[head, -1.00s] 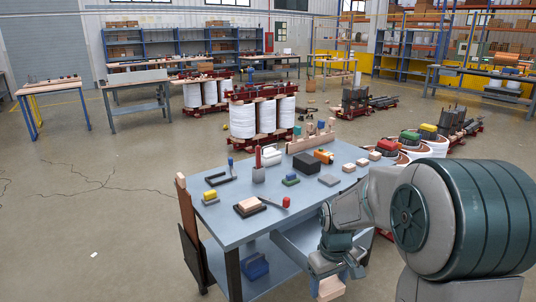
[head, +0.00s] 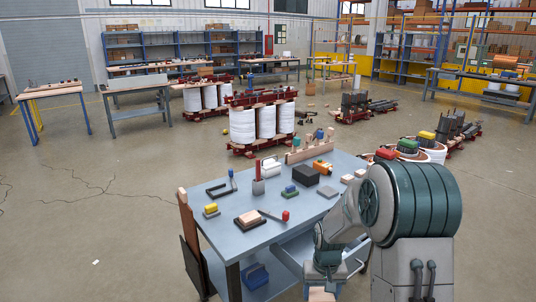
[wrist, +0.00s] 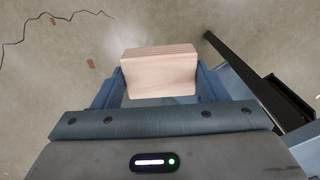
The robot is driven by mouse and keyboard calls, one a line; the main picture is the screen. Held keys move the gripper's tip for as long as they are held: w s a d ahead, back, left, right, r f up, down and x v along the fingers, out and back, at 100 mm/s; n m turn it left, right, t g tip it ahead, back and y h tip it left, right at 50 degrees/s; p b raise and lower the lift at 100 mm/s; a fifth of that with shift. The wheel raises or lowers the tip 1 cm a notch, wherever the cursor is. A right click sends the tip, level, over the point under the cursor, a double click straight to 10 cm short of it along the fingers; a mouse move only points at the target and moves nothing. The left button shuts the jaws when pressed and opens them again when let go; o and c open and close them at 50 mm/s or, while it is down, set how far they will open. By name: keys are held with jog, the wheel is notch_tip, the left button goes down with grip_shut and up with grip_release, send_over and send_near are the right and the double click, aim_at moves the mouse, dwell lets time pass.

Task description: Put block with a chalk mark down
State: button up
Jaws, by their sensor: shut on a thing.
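My gripper (head: 322,286) hangs low in front of the workbench's near right side, off the tabletop. It is shut on a pale wooden block (wrist: 160,72), which sits between the blue fingers in the wrist view. In the head view only the top of this block (head: 320,296) shows at the bottom edge. I cannot make out a chalk mark on it. The floor lies beneath the block in the wrist view. The blue-grey workbench (head: 232,237) stands left of and behind my gripper.
The bench holds a wooden block on a dark pad (head: 249,218), a red-handled tool (head: 285,216), a black box (head: 306,174) and a grey plate (head: 327,191). A blue bin (head: 255,276) sits on the lower shelf. Open floor (head: 110,235) lies to the left.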

aim_at(323, 298)
jog(key=r+p, duration=0.1)
jog(key=p, duration=0.1)
jog(key=s+r+p, duration=0.1)
jog(key=r+p, duration=0.1)
jog(key=p, duration=0.1)
jog(key=shift+r+p, duration=0.25)
jog(key=shift+p, duration=0.1)
jog(key=shift+s+r+p, duration=0.15)
jog(key=shift+s+p, duration=0.05)
jog(key=shift+p, duration=0.4)
